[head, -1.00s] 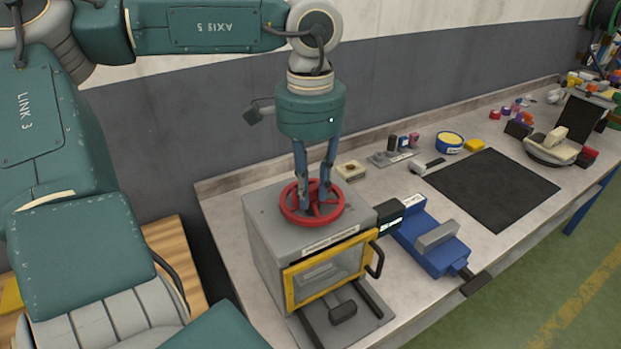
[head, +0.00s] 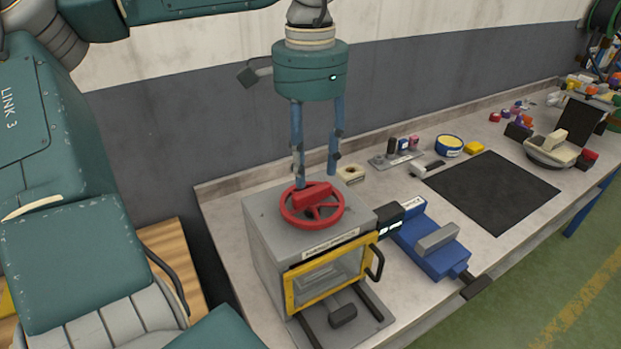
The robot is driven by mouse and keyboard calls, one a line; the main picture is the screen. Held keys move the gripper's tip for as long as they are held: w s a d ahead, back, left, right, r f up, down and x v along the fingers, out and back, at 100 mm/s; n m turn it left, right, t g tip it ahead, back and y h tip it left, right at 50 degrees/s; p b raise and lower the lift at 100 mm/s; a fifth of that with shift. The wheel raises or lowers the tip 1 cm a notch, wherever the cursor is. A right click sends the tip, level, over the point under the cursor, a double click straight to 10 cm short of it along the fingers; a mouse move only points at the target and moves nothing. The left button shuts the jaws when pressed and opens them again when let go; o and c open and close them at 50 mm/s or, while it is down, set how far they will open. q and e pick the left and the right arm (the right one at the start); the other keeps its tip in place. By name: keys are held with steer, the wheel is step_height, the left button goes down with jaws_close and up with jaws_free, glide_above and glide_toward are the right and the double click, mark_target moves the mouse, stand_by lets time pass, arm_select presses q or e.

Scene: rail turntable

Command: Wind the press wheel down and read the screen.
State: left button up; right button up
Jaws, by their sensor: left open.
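The red press wheel (head: 337,219) lies flat on top of the grey press box (head: 265,240), with a raised red bar across it. My left gripper (head: 317,182) points down just above the wheel, with its two blue fingers spread wide and nothing between them. The left fingertip overlaps the wheel's far rim in the picture; I cannot tell if it touches. My right gripper is not in view.
The box has a yellow-framed front window (head: 330,275) with a black handle (head: 375,262). A blue vise (head: 432,250) stands close on the right. Beyond it lies a black mat (head: 492,190). Several small items line the bench's back.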

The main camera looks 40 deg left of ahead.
mark_target(311, 192)
arm_select(q)
step_height(311, 192, up, 6)
stand_by(0.8)
